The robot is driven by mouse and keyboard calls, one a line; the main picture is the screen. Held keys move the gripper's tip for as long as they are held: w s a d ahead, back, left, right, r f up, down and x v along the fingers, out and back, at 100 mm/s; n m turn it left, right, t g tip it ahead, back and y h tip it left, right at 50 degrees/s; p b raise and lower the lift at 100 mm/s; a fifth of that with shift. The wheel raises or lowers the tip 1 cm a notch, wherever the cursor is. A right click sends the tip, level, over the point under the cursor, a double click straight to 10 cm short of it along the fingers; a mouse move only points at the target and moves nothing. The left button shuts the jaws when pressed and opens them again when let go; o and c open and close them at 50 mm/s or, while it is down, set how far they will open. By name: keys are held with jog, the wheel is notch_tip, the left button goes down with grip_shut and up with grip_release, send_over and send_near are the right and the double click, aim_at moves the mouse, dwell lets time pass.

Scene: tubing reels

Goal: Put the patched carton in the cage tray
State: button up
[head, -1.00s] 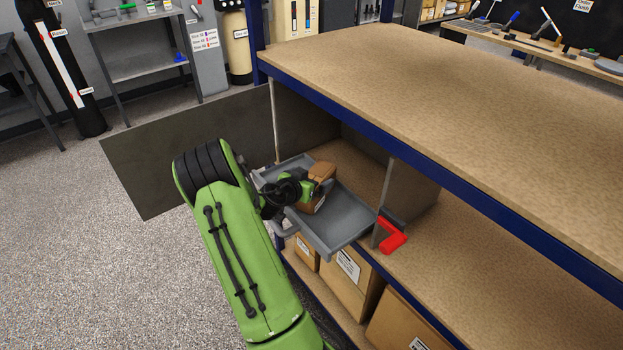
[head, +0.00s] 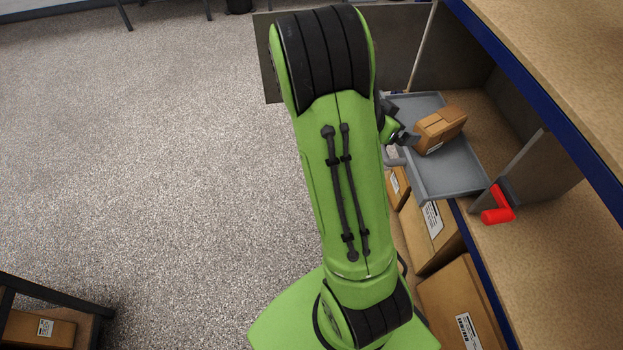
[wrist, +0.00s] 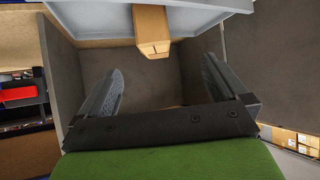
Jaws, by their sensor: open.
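The patched carton (head: 440,129), a small brown box with a darker patch on it, sits in the grey cage tray (head: 447,178), toward its far end. In the wrist view the carton (wrist: 152,28) shows at the top, in front of the tray's pale wall (wrist: 95,22), beyond my fingertips. My gripper (wrist: 163,82) is open with nothing between its two fingers. In the head view my gripper (head: 404,137) is just left of the carton, partly hidden by my green arm. Whether a finger touches the carton is hard to tell there.
Several labelled cardboard boxes (head: 430,228) stand on the shelf below. The wooden shelf top (head: 577,30) is bare. Open floor (head: 150,180) lies to the left.

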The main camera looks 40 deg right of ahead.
jog(key=a+r+n+t+y, duration=0.3)
jog(key=a+r+n+y, duration=0.15)
jog(key=a, duration=0.65)
jog(key=a+r+n+t+y, duration=0.25)
jog(key=a+r+n, duration=0.2)
jog(key=a, duration=0.65)
jog(key=s+a+r+n+y, duration=0.2)
jog(key=s+a+n+y, duration=0.2)
jog(key=s+a+n, duration=0.4)
jog(key=shift+s+a+r+n, duration=0.2)
jog(key=shift+s+a+n, duration=0.15)
jog(key=shift+a+n, duration=0.45)
jog(key=shift+a+t, duration=0.15)
jog(key=shift+t, duration=0.1)
